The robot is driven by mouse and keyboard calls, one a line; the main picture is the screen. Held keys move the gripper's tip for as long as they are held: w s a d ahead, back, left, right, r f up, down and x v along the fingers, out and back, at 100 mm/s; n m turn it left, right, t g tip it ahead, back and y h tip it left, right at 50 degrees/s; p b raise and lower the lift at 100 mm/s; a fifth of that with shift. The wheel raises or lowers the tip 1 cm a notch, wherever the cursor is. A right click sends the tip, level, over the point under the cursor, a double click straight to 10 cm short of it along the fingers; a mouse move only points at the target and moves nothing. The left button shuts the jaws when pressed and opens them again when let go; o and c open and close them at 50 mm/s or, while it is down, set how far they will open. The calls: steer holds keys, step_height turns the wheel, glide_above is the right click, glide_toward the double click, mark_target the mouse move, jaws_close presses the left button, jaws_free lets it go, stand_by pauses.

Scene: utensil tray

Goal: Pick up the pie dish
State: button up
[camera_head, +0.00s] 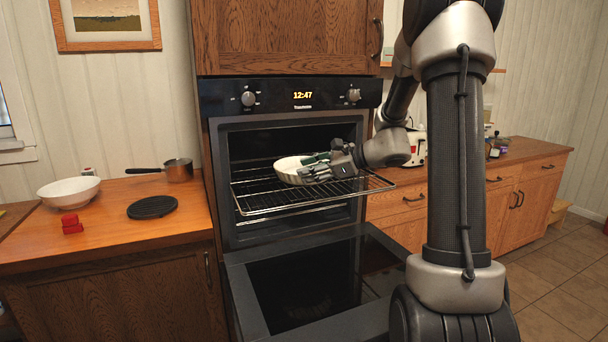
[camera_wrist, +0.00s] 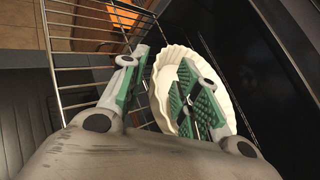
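The pie dish (camera_head: 287,168) is white and sits on the pulled-out wire rack of the open oven. In the wrist view its fluted rim and white inside show (camera_wrist: 168,57), with part of it hidden behind my fingers. My gripper (camera_head: 318,168) is at the dish's right side in the head view. In the wrist view my gripper (camera_wrist: 164,72) is open, with a gap between its green-padded fingers. One finger is outside the rim and the other is over the dish's inside. The near rim lies between them; I cannot tell whether either finger touches it.
The oven rack (camera_head: 290,206) sticks out above the lowered oven door (camera_head: 310,285). The oven wall (camera_wrist: 285,75) stands close to the dish in the wrist view. On the left counter are a white bowl (camera_head: 68,191), a saucepan (camera_head: 179,170), a black trivet (camera_head: 152,207) and red blocks (camera_head: 72,224).

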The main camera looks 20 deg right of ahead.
steer(key=x, duration=0.4)
steer(key=shift+a+f, duration=0.15)
steer(key=shift+f, duration=0.05)
jaws_close()
steer(key=shift+r, duration=0.1)
